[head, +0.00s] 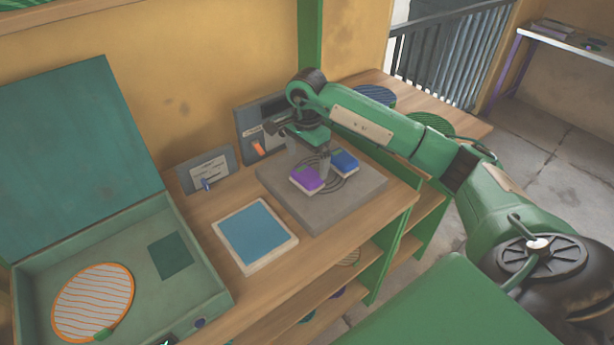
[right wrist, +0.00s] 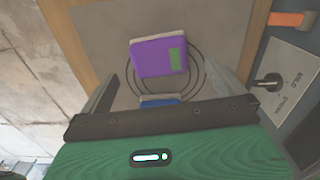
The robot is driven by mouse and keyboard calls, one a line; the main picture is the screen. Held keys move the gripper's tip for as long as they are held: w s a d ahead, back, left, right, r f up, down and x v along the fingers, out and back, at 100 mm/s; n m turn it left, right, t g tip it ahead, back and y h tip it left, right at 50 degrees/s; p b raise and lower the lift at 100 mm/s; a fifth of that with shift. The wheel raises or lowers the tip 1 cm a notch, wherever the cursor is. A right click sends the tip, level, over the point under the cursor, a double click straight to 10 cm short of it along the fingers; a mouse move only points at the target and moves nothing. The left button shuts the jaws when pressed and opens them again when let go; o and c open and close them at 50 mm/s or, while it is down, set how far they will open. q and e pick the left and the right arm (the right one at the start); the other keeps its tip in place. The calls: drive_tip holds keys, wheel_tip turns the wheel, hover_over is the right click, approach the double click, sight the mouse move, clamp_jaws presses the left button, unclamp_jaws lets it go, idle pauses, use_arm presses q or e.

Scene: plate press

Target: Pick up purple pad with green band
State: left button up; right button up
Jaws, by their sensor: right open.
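The purple pad (head: 308,179) with a green band lies on a grey slab on the workbench. In the right wrist view the purple pad (right wrist: 152,58) shows its green band (right wrist: 176,59) at the right side of its face. A blue pad (head: 345,162) lies beside it, and in the wrist view the blue pad (right wrist: 160,100) is partly hidden by my gripper body. My right gripper (head: 308,160) is open above the slab, close to the two pads, with fingers pointing down. In the wrist view its fingers (right wrist: 160,88) stand apart with nothing held. My left gripper is not seen.
The grey slab (head: 275,180) carries ring markings under the pads. A blue-topped plate (head: 256,236) lies left of it. A grey panel with an orange handle (head: 258,148) stands behind. An open green case (head: 190,300) holds an orange-rimmed striped disc (head: 93,302).

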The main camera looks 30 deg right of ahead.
sight(307, 173)
drive_tip(key=shift+f, duration=0.45)
wheel_tip(307, 173, down, 4)
drive_tip(key=shift+f+p, duration=0.1)
drive_tip(key=shift+p, duration=0.85)
drive_tip(key=shift+f, duration=0.3)
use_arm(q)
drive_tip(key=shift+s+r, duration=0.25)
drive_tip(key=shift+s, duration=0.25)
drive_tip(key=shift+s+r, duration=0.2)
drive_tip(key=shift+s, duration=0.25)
use_arm(e)
drive_tip(key=c, duration=1)
